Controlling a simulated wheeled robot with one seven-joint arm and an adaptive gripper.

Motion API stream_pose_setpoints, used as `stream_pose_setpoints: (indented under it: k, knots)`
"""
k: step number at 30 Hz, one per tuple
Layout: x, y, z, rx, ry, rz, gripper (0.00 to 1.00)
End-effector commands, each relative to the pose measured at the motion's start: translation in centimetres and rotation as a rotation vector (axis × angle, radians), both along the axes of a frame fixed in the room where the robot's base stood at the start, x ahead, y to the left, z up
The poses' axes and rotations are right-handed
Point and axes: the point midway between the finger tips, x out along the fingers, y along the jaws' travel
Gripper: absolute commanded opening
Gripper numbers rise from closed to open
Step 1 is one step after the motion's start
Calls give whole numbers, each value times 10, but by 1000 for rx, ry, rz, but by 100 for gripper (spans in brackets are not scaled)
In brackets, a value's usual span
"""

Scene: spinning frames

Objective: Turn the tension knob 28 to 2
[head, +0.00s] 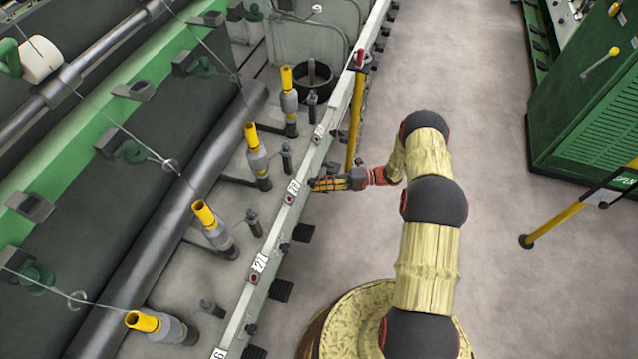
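The machine's pale front rail (274,234) runs diagonally through the head view and carries number plates. The plate that seems to read 28 (293,187) is on the rail just left of my gripper, with a small red button (290,199) below it. My gripper (316,184) lies sideways with its fingertips at the rail's outer side, beside this plate. The tension knob there cannot be made out; the fingers cover that spot. I cannot tell whether the fingers touch or grip it, or how far apart they are.
A similar dark knob (285,248) sits lower on the rail near plate 27 (260,263). A yellow upright post (355,115) with a red top stands close behind my gripper. Yellow-topped spindles (257,158) stand left of the rail.

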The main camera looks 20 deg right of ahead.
Motion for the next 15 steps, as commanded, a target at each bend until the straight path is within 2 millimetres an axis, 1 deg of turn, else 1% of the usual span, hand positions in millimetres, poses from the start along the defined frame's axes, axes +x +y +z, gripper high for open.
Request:
stream_pose_setpoints:
  k: [1,9,15]
  knots:
    - [1,-1,0,-1,-2,-2,29]
    - [0,0,0,0,-1,1,43]
    - [-1,0,0,1,-1,2,43]
